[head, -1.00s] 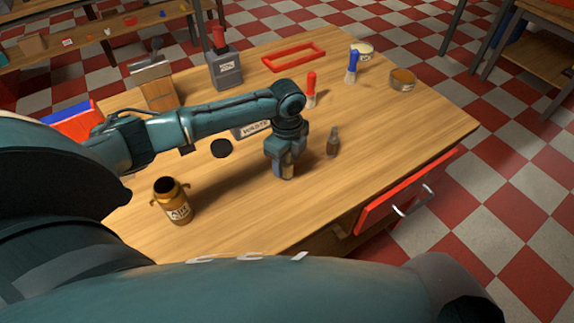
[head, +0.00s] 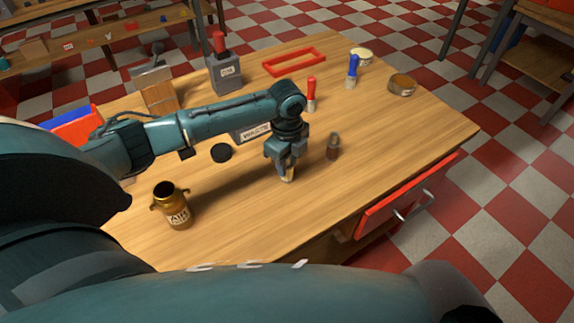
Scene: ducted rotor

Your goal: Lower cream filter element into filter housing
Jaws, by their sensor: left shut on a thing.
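The cream filter element (head: 288,176) is between the fingers of my left gripper (head: 286,168), which is shut on it. Its lower end shows below the fingertips; the rest is hidden by them. It is over the middle of the table, and I cannot tell whether it touches the wood. The filter housing (head: 174,209) is a brass-coloured canister with side clips and a pale label. It stands upright at the table's front left, its dark mouth open, well to the left of the gripper. My right gripper is not in view.
A black disc (head: 222,152) lies on the table (head: 240,210) between housing and gripper. A small dark bottle (head: 333,147) stands just right of the gripper. Red (head: 311,96) and blue brushes (head: 352,70), tins and a red frame (head: 293,61) are farther back. A red drawer (head: 405,197) is at the front.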

